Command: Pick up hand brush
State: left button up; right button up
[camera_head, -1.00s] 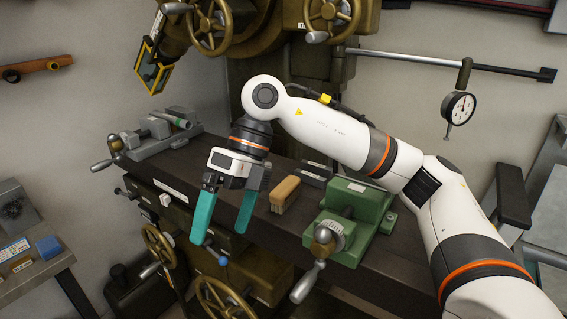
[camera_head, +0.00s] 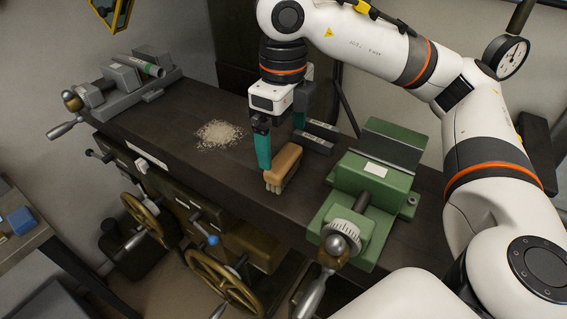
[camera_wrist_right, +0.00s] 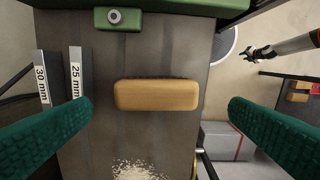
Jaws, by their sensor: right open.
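The hand brush (camera_head: 284,165) has a tan wooden back and pale bristles. It rests on the dark machine table, left of the green vise. In the right wrist view the brush (camera_wrist_right: 157,95) lies crosswise between the two teal fingers, with a gap on both sides. My right gripper (camera_head: 281,142) is open and points down above the brush. One finger shows at the left of the brush; the other is partly hidden behind the gripper body.
A green vise (camera_head: 377,175) stands close to the right of the brush. Labelled grey blocks (camera_head: 318,137) lie behind it. A pile of pale shavings (camera_head: 220,134) lies to the left. A grey vise (camera_head: 118,80) is at the table's far left end.

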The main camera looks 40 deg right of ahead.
aim_at(283, 157)
jog(key=shift+f, duration=0.75)
jog(key=shift+d+f+p, duration=0.1)
jog(key=shift+f+p, duration=0.2)
jog(key=shift+p, duration=0.1)
jog(key=f+p, duration=0.1)
jog(key=f, duration=0.2)
jog(key=shift+w+f+p, duration=0.2)
jog(key=shift+f+p, duration=0.15)
jog(key=shift+f, duration=0.5)
jog(key=c, duration=0.8)
